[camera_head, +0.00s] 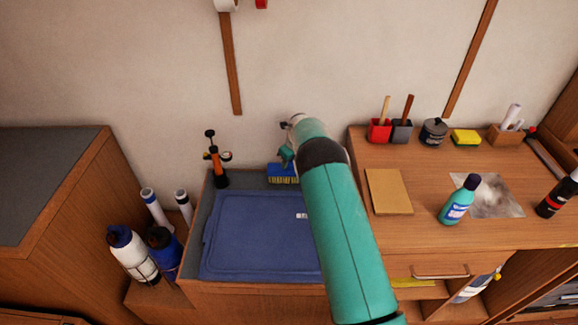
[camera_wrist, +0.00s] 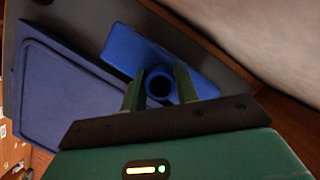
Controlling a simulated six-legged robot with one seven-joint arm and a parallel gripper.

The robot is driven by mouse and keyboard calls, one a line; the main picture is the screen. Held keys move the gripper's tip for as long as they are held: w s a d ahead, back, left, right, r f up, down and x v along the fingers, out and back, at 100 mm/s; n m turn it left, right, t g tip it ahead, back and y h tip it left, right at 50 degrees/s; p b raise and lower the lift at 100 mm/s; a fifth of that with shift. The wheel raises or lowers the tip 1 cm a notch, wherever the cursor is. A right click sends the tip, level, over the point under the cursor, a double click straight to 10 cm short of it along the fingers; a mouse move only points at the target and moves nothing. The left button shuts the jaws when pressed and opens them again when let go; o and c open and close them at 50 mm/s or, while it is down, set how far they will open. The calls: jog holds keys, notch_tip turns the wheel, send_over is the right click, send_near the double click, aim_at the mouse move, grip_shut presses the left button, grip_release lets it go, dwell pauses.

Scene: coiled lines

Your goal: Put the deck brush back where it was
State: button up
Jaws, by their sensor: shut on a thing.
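The deck brush (camera_head: 283,171) has a blue block with yellow bristles pointing down. It is at the back of the grey-lined recess, behind the blue lid (camera_head: 262,232). In the wrist view the brush (camera_wrist: 142,47) shows a flat blue block with a round blue socket. My gripper (camera_head: 287,155) is above the brush, partly hidden by my arm. In the wrist view my gripper (camera_wrist: 160,86) has its two green fingers on either side of the socket and is shut on it. Whether the bristles touch the surface below I cannot tell.
A black and orange hand pump (camera_head: 216,165) stands left of the brush. The wooden counter (camera_head: 400,225) rises on the right, with a tan board (camera_head: 388,191) and a teal bottle (camera_head: 458,203). White and blue bottles (camera_head: 130,255) stand at left. The wall is close behind.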

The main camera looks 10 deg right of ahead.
jog(key=shift+s+x, duration=0.25)
jog(key=shift+x, duration=0.9)
jog(key=shift+d+f, duration=0.1)
jog(key=shift+f, duration=0.15)
jog(key=o, duration=0.9)
jog(key=shift+o, duration=0.2)
jog(key=v, duration=1.2)
